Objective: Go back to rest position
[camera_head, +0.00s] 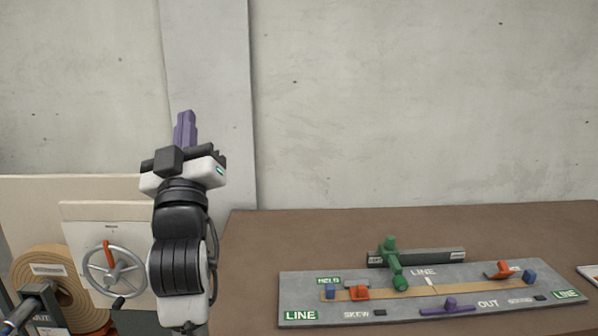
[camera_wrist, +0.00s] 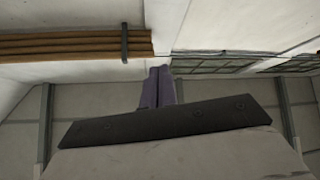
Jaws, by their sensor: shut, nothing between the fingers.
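My gripper (camera_head: 186,130) is raised in front of the concrete wall, left of the table. It points upward, with its purple fingers together and nothing between them. In the wrist view the purple fingers (camera_wrist: 158,88) show close together behind a dark bar, against the upper wall and ceiling. My gripper is apart from everything in the scene.
A brown table (camera_head: 300,235) at the right bears a grey panel (camera_head: 400,312) with a tan strip, green, orange, blue and purple parts. A machine with a handwheel (camera_head: 113,272) and a brown roll (camera_head: 45,285) stands at lower left. The space around my gripper is free.

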